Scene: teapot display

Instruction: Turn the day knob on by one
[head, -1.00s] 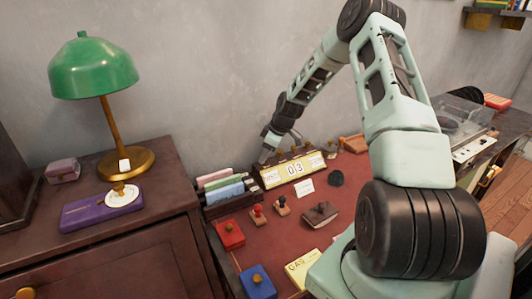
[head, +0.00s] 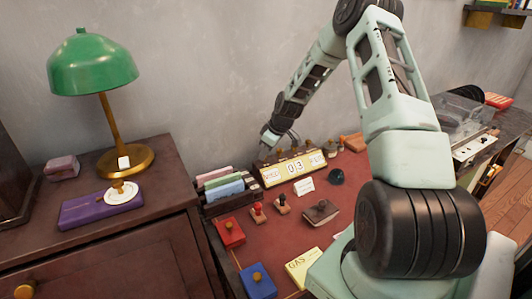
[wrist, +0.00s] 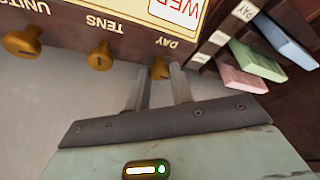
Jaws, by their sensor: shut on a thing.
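The calendar box (head: 300,178) stands at the back of the red desk, with "03" in its middle windows. In the wrist view its day card (wrist: 180,8) seems to read "WED", partly cut off by the frame. The brass day knob (wrist: 159,67), by the "DAY" label, sits between the two fingertips of my gripper (wrist: 160,75). My gripper is shut on this knob. In the head view my gripper (head: 268,140) is at the left end of the box's top, where its fingertips are too small to make out.
The brass tens knob (wrist: 100,57) and units knob (wrist: 22,42) lie along the same edge, apart from the fingers. A rack of coloured cards (head: 222,188) stands close to the box's left end. The grey wall is close behind.

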